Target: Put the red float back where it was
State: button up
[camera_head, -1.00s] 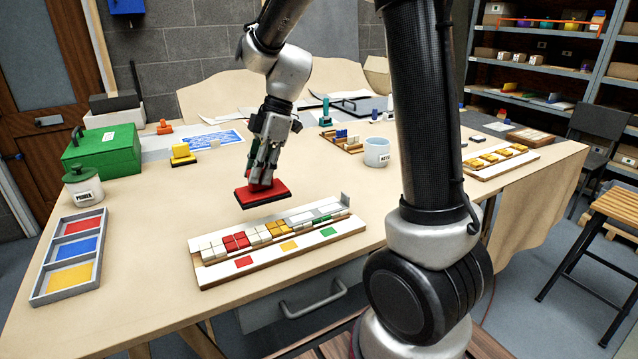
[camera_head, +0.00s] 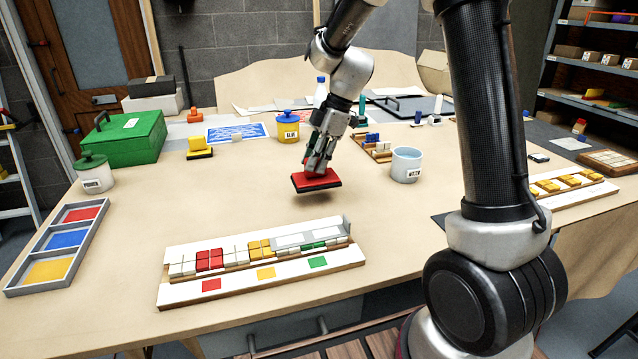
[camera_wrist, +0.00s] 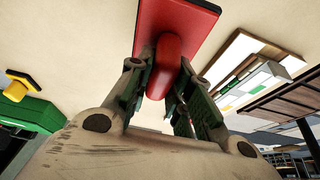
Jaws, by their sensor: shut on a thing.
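My gripper (camera_head: 318,160) is shut on the handle of the red float (camera_head: 316,181). The float has a flat red top with a dark underside. It hangs over the middle of the table, behind the mosaic panel, and seems a little above the tabletop. In the wrist view the red float (camera_wrist: 180,18) shows its rounded red handle between the fingers of my gripper (camera_wrist: 163,90). A yellow float (camera_head: 199,147) stands at the back left, beside a blue-and-white sheet (camera_head: 238,132).
The mosaic panel (camera_head: 240,281) lies at the front. A three-part tray (camera_head: 98,226) is at the left. A green box (camera_head: 123,140), a lidded jar (camera_head: 95,172), a yellow glue pot (camera_head: 288,128) and a grey cup (camera_head: 405,165) stand around. Table between tray and float is clear.

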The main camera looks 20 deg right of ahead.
aim_at(316, 176)
jog(key=shift+f, duration=2.7)
jog(key=shift+f, duration=0.1)
jog(key=o, duration=0.9)
